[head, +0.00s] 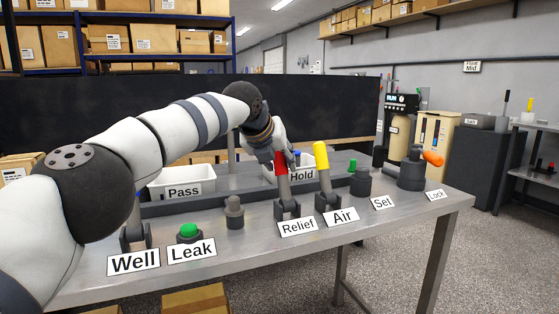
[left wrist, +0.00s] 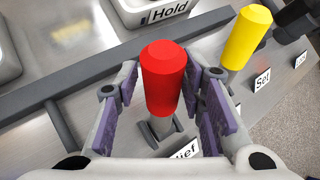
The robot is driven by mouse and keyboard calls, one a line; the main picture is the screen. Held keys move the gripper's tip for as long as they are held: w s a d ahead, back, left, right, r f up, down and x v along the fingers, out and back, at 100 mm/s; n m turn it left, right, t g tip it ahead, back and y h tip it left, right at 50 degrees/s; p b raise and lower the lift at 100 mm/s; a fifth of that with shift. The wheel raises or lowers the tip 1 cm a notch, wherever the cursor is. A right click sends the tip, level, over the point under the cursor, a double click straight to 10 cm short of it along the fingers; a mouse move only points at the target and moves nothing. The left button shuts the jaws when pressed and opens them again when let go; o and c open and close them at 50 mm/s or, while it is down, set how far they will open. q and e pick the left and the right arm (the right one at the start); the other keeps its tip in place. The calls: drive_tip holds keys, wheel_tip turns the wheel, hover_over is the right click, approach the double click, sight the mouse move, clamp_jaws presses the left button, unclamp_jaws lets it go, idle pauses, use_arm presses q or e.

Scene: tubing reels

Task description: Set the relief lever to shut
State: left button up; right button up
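The relief lever has a red handle (head: 282,172) on a grey base behind the "Relief" label (head: 298,228). In the head view the lever stands nearly upright. My left gripper (head: 285,158) is at the top of the red handle. In the left wrist view the red handle (left wrist: 164,80) stands between the two purple-padded fingers of my left gripper (left wrist: 165,100). The fingers are spread on either side of it, and it does not look clamped. The label is partly hidden there. My right gripper is not in view.
The yellow "Air" lever (head: 322,162) stands close on the right. A grey knob (head: 234,212) and the green "Leak" button (head: 188,232) are on the left. Behind are the "Pass" bin (head: 182,182) and the "Hold" bin (head: 319,166). An orange-tipped "Lock" handle (head: 432,158) is at the right end.

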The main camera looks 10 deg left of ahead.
use_arm(q)
drive_tip(key=shift+r, duration=0.15)
drive_tip(key=shift+s+r, duration=0.2)
drive_tip(key=shift+r, duration=0.05)
drive_tip(key=v, duration=1.1)
drive_tip(key=shift+s, duration=0.25)
drive_tip(key=shift+f, duration=0.1)
